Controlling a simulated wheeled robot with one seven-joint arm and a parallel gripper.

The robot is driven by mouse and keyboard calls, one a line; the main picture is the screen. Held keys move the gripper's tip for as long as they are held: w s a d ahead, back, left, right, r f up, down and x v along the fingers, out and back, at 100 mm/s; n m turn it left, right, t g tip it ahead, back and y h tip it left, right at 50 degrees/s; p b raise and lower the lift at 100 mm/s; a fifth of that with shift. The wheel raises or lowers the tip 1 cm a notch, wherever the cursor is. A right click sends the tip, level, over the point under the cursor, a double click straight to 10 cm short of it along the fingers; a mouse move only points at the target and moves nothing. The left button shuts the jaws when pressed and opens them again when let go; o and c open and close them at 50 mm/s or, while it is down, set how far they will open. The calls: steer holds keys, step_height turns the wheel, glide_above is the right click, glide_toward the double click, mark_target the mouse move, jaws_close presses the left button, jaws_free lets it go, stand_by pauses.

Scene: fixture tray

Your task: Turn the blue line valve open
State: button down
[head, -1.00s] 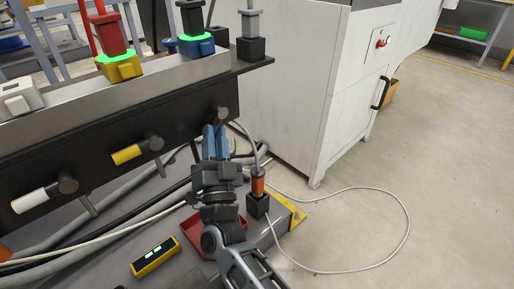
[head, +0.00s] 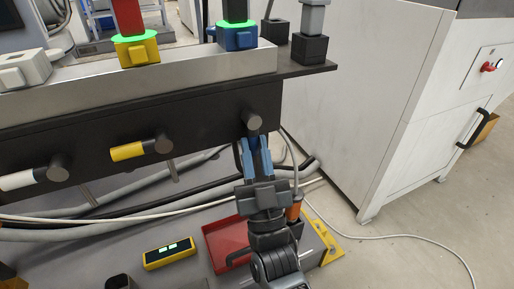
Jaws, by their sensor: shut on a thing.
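The blue line valve's dark round hub (head: 251,121) is at the right end of the black panel (head: 205,117). My gripper (head: 253,147) is just below this hub, with its blue-sided fingers pointing up at it. It is shut on the valve's handle, which is mostly hidden between and behind the fingers. The handle seems to hang down from the hub, but its exact angle is hard to see. Above it, a blue block (head: 237,38) with a lit green ring sits on the metal rail.
A yellow valve handle (head: 127,152) and a white one (head: 17,180) point left on the same panel. Below are hoses, a red tray (head: 222,240) and a yellow box with green lights (head: 168,254). A white cabinet (head: 385,100) stands to the right.

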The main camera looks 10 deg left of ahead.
stand_by(0.3)
steer(key=c, duration=1)
jaws_free()
steer(key=shift+o, duration=0.2)
steer(key=shift+f, duration=0.1)
steer(key=p+v, duration=0.1)
steer(key=v, duration=0.6)
steer(key=shift+s+f, duration=0.25)
steer(key=shift+d, duration=0.1)
